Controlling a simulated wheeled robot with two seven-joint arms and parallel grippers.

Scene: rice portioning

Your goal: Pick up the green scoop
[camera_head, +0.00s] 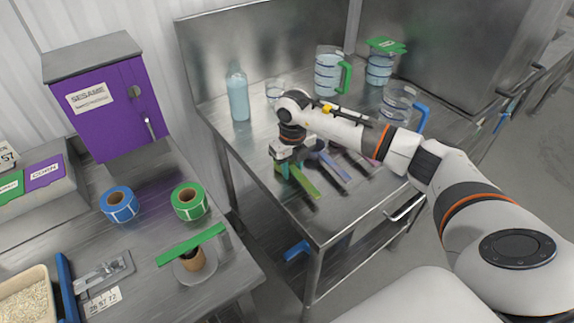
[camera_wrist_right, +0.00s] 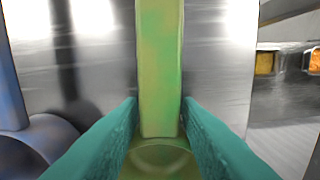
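The green scoop (camera_head: 303,182) lies on the steel table, its handle pointing toward the front right in the head view. My right gripper (camera_head: 283,168) is down at its far end. In the right wrist view the scoop's green handle (camera_wrist_right: 160,60) runs between the teal fingers of the right gripper (camera_wrist_right: 160,112). The fingertips are very close to both sides of the handle. I cannot tell whether they touch it or a thin gap remains. The gripper partly hides the scoop's far end in the head view. My left gripper is not in view.
A blue-purple scoop (camera_head: 333,166) lies just right of the green one. A clear bottle (camera_head: 238,95), measuring jugs (camera_head: 327,72) and a clear cup (camera_head: 275,91) stand farther back. The left counter holds tape rolls (camera_head: 189,201) and a rice tray (camera_head: 45,287).

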